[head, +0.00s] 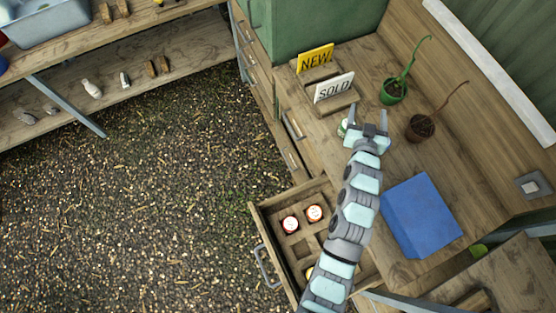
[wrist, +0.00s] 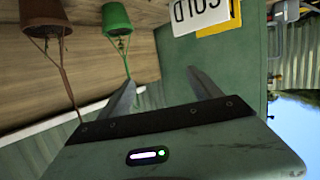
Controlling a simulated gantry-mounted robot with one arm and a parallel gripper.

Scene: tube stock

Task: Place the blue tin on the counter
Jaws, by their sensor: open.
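My gripper (head: 368,119) is open over the wooden counter (head: 396,165), its fingers pointing toward the back of the counter. In the wrist view my gripper (wrist: 160,84) has its two fingers apart with nothing between them. A small round tin with green and white on it (head: 342,128) stands on the counter just left of my gripper, partly hidden by it. An open drawer (head: 263,230) below the counter holds tins with white and red lids (head: 314,213); my arm covers part of it. I cannot make out a clearly blue tin.
A flat blue box or folder (head: 420,215) lies on the counter right of my arm. A green pot (head: 393,92) and a brown pot (head: 420,129) hold plants. A SOLD sign (head: 334,88) and a yellow NEW sign (head: 315,58) stand at the back left.

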